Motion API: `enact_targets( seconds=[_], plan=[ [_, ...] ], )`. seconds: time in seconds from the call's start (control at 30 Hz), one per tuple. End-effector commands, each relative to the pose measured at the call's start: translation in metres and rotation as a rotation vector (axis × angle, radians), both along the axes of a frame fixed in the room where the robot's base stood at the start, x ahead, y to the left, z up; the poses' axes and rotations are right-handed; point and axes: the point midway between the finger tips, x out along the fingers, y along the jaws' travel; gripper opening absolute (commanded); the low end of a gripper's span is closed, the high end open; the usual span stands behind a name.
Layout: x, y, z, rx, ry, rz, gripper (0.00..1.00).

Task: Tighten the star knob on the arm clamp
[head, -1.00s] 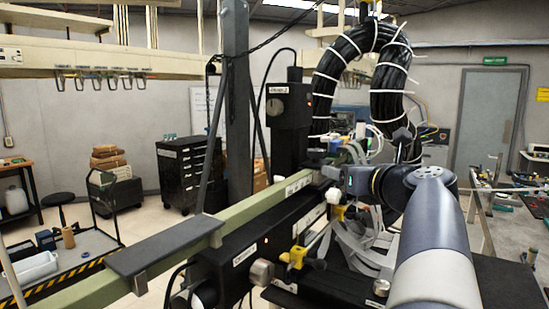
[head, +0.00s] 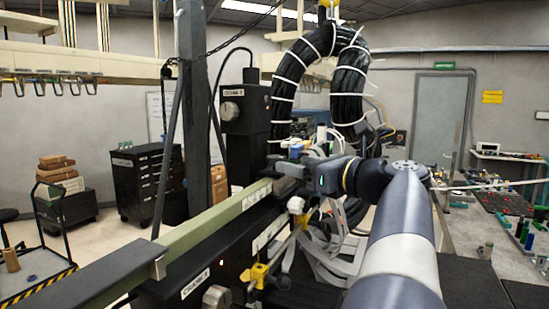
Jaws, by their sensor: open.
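A yellow knob-like fitting (head: 258,273) sits on the front side of the black rail unit (head: 215,262), below the pale green beam (head: 215,215). A round silver knob (head: 216,297) is left of it at the bottom edge. I cannot tell which of these, if either, is the star knob; no star shape shows clearly. A white fitting with yellow below it (head: 297,207) stands farther back, under my gripper. My gripper (head: 283,169) points left at the far end of the beam, above and behind the yellow fitting. Its fingers are small and partly lost against the clutter behind; it appears empty.
A dark upright column (head: 190,100) and a black box with a dial (head: 245,108) rise behind the beam. A thick black cable bundle (head: 347,80) arches over my arm. Loose grey ribbon cables (head: 325,255) hang beside my arm. A cluttered bench (head: 505,245) stands at right.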

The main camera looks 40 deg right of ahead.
Motion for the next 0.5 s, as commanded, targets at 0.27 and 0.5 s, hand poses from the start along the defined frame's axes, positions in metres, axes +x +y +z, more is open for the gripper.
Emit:
enact_targets(
  seconds=[0.27, 0.5],
  plan=[
    [0.038, 0.007, 0.001, 0.002, 0.001, 0.003, 0.60],
    [0.047, 0.009, 0.000, 0.001, 0.001, 0.000, 0.60]
  ],
)
